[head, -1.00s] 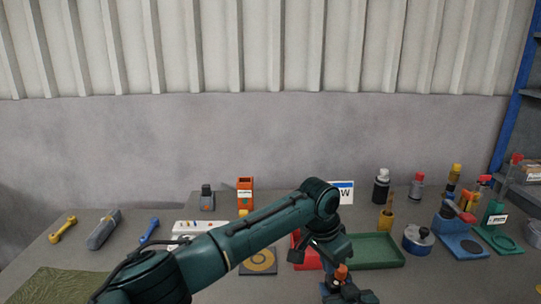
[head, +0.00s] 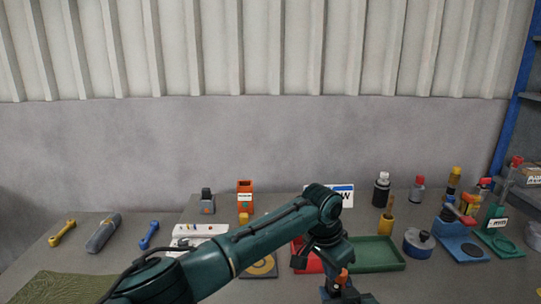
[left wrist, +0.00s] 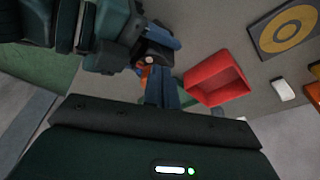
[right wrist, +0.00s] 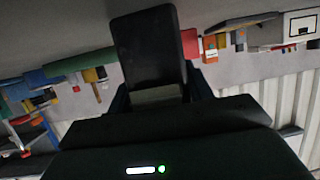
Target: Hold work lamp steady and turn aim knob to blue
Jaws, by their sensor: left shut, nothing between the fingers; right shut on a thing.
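My left gripper (head: 338,287) is low at the end of the left arm in the head view, near the bottom edge. It also shows in the left wrist view (left wrist: 162,88), shut and empty, its tips close to a small orange part (left wrist: 145,72). My right gripper (right wrist: 157,95) is shut on a dark block, which looks like part of the work lamp (right wrist: 150,42). The rest of the lamp is mostly hidden by my arms. An orange part (head: 343,275) shows beside the left gripper. I cannot make out the knob's pointer or a blue mark.
A red bin (left wrist: 217,78) and a green tray (head: 378,254) lie close by. A dark mat with a yellow ring (left wrist: 288,32) is beyond the bin. Blue stand (head: 460,247), bottles and pots stand at right. Wrenches lie at left.

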